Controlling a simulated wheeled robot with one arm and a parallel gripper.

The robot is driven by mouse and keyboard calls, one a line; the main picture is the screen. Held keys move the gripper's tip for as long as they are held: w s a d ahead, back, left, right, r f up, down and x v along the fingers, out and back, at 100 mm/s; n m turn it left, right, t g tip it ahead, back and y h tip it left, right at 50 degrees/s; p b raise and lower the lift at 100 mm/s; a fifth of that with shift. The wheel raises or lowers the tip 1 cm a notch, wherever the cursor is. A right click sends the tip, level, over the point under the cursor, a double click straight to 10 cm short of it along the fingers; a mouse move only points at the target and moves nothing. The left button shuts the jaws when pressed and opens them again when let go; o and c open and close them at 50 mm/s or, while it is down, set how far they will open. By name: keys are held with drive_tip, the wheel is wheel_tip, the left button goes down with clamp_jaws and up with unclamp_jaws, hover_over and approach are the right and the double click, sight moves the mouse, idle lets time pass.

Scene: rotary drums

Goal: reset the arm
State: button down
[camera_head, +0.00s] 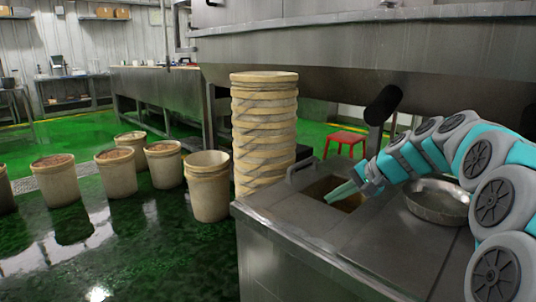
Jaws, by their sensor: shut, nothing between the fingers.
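My arm comes in from the right edge and arches over the steel counter (290,213). My gripper (333,198) is at its end, pointing down and left. It is shut with nothing held. Its fingertips show over a square opening (347,204) in the counter top. I cannot tell how far above or inside the opening they are.
A metal bowl (438,203) sits on the counter, partly behind my arm. A tall stack of tan tubs (264,130) stands behind the counter's left corner. Empty buckets (209,190) and several filled buckets (117,172) stand on the wet green floor. A red stool (346,140) is behind.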

drive_tip(key=shift+n+g+h, duration=0.3)
drive_tip(key=shift+n+g, duration=0.6)
drive_tip(key=s+a, duration=0.1)
drive_tip(key=s, duration=0.1)
drive_tip(key=s+a+f, duration=0.1)
drive_tip(key=s+a, duration=0.1)
drive_tip(key=s, duration=0.1)
drive_tip(key=s+a+f, duration=0.1)
drive_tip(key=s+a, duration=0.1)
drive_tip(key=shift+s+f, duration=0.15)
drive_tip(key=shift+s, duration=0.25)
drive_tip(key=s+d+f+n+g+h, duration=0.1)
drive_tip(key=s+f, duration=0.3)
drive_tip(key=s, duration=0.8)
drive_tip(key=s+f+n+g+h, duration=0.2)
drive_tip(key=s+f, duration=0.3)
drive_tip(key=s, duration=0.7)
drive_tip(key=s+d+f+n+g+h, duration=0.1)
drive_tip(key=s+f+n+g+h, duration=0.1)
drive_tip(key=s, duration=1)
wheel_tip(320, 180, down, 2)
drive_tip(key=shift+s+d+f+n+g+h, duration=0.2)
drive_tip(key=shift+s+d+n+g+h, duration=0.1)
drive_tip(key=shift+h, duration=0.5)
drive_tip(key=shift+d, duration=0.1)
